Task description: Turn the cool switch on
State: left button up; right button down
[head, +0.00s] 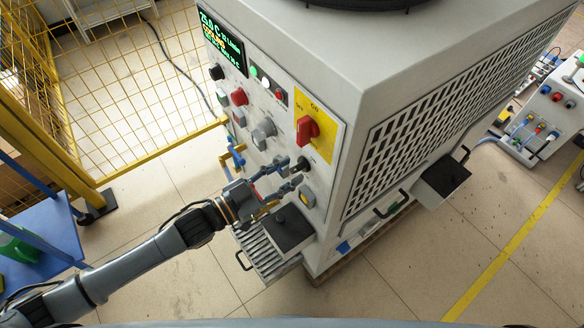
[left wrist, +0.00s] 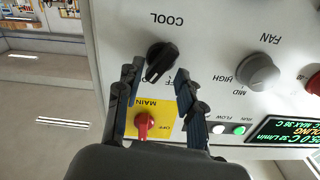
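The cool switch is a black rotary knob (left wrist: 161,62) beside the upside-down COOL label in the left wrist view. Its grip bar lies tilted, and an OFF mark beside it is partly covered. My right gripper is not in view.
A red main switch (head: 307,129) on a yellow plate and a grey fan knob (left wrist: 258,74) are close by. A black box (head: 291,229) sits below on a slatted shelf. A yellow mesh fence (head: 140,90) stands left; floor in front is clear.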

pick_arm(q)
jog(key=v, duration=1)
